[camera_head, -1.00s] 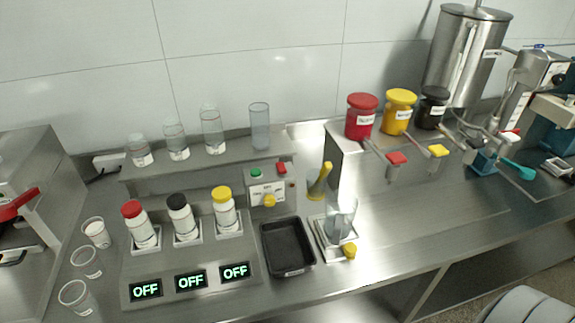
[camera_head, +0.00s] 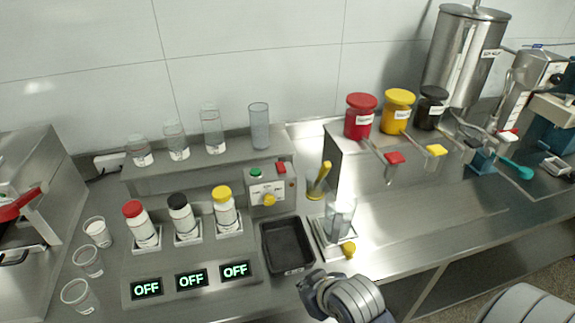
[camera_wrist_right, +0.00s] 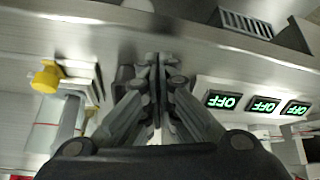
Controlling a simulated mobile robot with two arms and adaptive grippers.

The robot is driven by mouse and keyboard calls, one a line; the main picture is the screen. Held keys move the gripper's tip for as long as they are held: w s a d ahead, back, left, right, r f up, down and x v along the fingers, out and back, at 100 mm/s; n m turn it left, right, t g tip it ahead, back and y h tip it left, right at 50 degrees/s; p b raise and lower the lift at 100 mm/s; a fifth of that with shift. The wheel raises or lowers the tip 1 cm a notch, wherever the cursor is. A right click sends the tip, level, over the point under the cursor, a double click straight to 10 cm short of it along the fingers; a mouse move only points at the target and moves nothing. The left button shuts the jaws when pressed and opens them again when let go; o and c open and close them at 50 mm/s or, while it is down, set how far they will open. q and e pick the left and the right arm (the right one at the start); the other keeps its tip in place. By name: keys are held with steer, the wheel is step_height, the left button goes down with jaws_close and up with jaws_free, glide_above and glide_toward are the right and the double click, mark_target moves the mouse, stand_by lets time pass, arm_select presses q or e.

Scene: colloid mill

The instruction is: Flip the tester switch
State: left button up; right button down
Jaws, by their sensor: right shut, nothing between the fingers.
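A small control box (camera_head: 266,190) stands at the back of the bench, with a green button (camera_head: 256,172), a red switch (camera_head: 281,168) and a yellow knob (camera_head: 269,200). Which part is the tester switch I cannot tell for certain. A clear vessel on a square base (camera_head: 330,247) has another yellow knob (camera_head: 348,249), which also shows in the right wrist view (camera_wrist_right: 46,77). My right gripper (camera_head: 304,283) is at the bench's front, below the black tray and left of that knob, apart from both. Its fingers (camera_wrist_right: 158,62) are shut and empty. My left gripper is out of view.
Three displays (camera_head: 191,279) read OFF; capped bottles (camera_head: 182,216) stand behind them. A black tray (camera_head: 288,246) lies right of them.

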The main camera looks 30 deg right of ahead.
steer(key=w+d+r+m+t+h, duration=0.1)
steer(key=w+d+r+t, duration=0.3)
steer(key=w+r, duration=0.5)
steer(key=w+d+r+m+t+h, duration=0.2)
steer(key=w+d+r+t, duration=0.1)
steer(key=w+r, duration=0.6)
steer(key=shift+w+d+r+m+t, duration=0.15)
steer(key=shift+d+r+m+t, duration=0.15)
steer(key=shift+d+r+t, duration=0.15)
steer(key=shift+w, duration=0.1)
steer(key=p, duration=0.2)
glide_above(281, 168)
steer(key=s, duration=0.4)
step_height(281, 168, down, 2)
steer(key=shift+w+f+p, duration=0.2)
steer(key=shift+f+p, duration=0.4)
steer(key=shift+f, duration=1.7)
